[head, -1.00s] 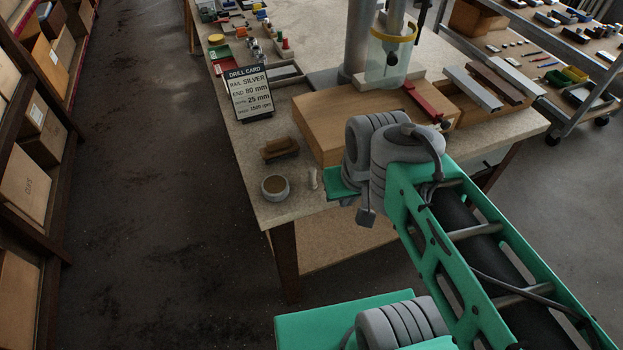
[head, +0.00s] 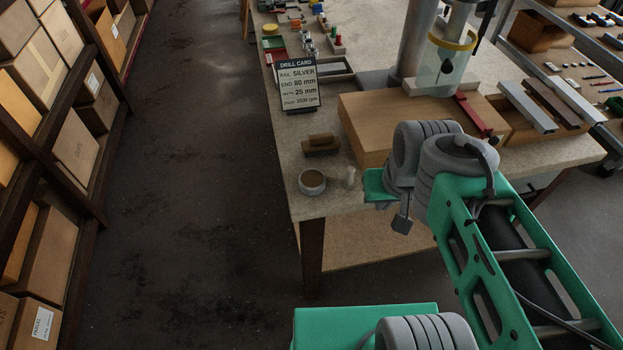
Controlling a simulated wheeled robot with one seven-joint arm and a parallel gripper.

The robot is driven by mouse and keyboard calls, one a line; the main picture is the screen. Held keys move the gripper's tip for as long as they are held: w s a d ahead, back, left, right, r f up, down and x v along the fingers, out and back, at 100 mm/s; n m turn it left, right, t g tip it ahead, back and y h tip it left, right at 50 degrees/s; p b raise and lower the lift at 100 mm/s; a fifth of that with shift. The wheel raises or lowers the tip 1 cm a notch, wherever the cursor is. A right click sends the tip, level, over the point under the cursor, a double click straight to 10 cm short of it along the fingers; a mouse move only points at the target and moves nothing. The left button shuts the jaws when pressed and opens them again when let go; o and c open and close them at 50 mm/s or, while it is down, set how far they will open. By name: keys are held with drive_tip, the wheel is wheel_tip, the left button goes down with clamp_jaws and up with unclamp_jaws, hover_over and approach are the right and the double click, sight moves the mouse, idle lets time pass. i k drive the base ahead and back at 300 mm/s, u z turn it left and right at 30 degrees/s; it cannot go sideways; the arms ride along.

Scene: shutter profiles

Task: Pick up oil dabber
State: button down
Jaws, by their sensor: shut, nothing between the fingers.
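A small pale upright peg (head: 349,177) stands near the bench's front left corner. Beside it is a round pale pot (head: 312,182) with a brown top or filling. A brown block with a raised grip (head: 320,144), like a brush, lies just behind them. I cannot tell for sure which of these is the oil dabber. My gripper (head: 402,222) shows as a small grey end below the grey wrist, right of the peg and apart from it. It looks shut and empty; its fingers are small and partly hidden by the wrist.
A wooden block (head: 378,130) sits behind my wrist, under the drill column (head: 416,40). A drill card (head: 298,84) stands at the bench's left edge. Metal profiles (head: 527,106) lie at right. Box shelves (head: 60,130) line the left, with clear floor between.

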sight(348, 182)
drive_tip(key=z, duration=0.05)
drive_tip(key=k, duration=0.3)
drive_tip(key=u, duration=1.45)
drive_tip(key=i, duration=0.5)
